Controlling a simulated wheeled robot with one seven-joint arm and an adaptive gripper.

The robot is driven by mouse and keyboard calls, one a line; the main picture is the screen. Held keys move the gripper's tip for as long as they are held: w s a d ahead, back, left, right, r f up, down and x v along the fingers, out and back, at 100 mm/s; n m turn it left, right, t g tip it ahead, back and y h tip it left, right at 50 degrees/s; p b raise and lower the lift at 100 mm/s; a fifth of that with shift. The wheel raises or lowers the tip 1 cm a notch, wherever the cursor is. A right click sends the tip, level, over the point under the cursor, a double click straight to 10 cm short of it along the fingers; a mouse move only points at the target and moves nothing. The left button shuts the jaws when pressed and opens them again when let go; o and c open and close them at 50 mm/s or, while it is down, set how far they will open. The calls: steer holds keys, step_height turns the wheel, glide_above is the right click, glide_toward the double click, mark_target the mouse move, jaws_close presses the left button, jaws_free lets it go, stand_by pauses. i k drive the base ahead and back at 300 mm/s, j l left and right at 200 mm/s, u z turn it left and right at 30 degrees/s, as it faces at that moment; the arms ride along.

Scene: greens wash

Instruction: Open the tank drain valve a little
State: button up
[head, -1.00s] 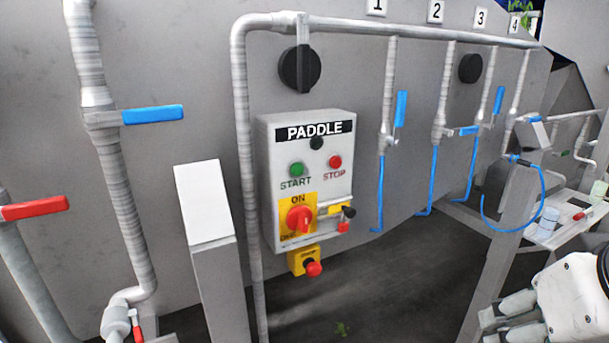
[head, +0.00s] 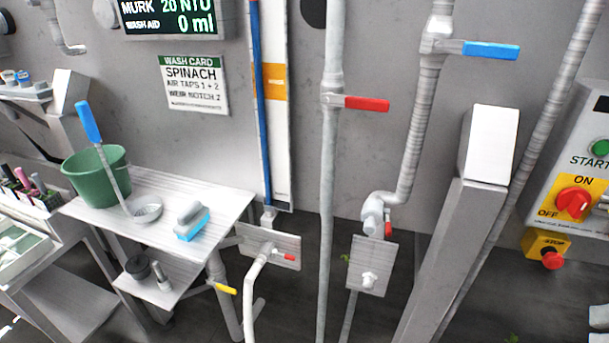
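No valve in the head view carries a label naming it the tank drain. A small valve with a yellow lever (head: 224,288) sits low on a pipe beneath the metal side table. A small red-handled valve (head: 284,256) is on a plate over a white bent pipe. Another small red handle (head: 388,222) is beside the lower pipe elbow, partly hidden. Larger levers, one red (head: 366,103) and one blue (head: 491,50), stick out sideways from upright pipes. Only a pale piece, likely a tip of my gripper (head: 599,318), shows at the lower right edge, away from these valves.
The side table (head: 220,200) holds a green bucket (head: 95,178), a blue-handled ladle and a blue-and-grey brush (head: 192,221). A slanted grey post (head: 450,235) stands before the wall. Dark floor shows between the pipes.

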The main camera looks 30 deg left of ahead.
mark_target(225, 288)
steer(key=i+j+u, duration=0.1)
steer(key=u, duration=0.3)
steer(key=j+u, duration=0.15)
steer(key=u, duration=0.3)
steer(key=i+u, duration=0.2)
steer(key=u, duration=0.2)
steer(key=i+u, duration=0.1)
steer(key=u, duration=0.35)
steer(key=j+z, duration=0.4)
steer(key=j, duration=0.65)
steer(key=k+l+u, duration=0.2)
steer(key=l, duration=0.35)
steer(key=k+l+u, duration=0.25)
steer(key=k+l, duration=0.2)
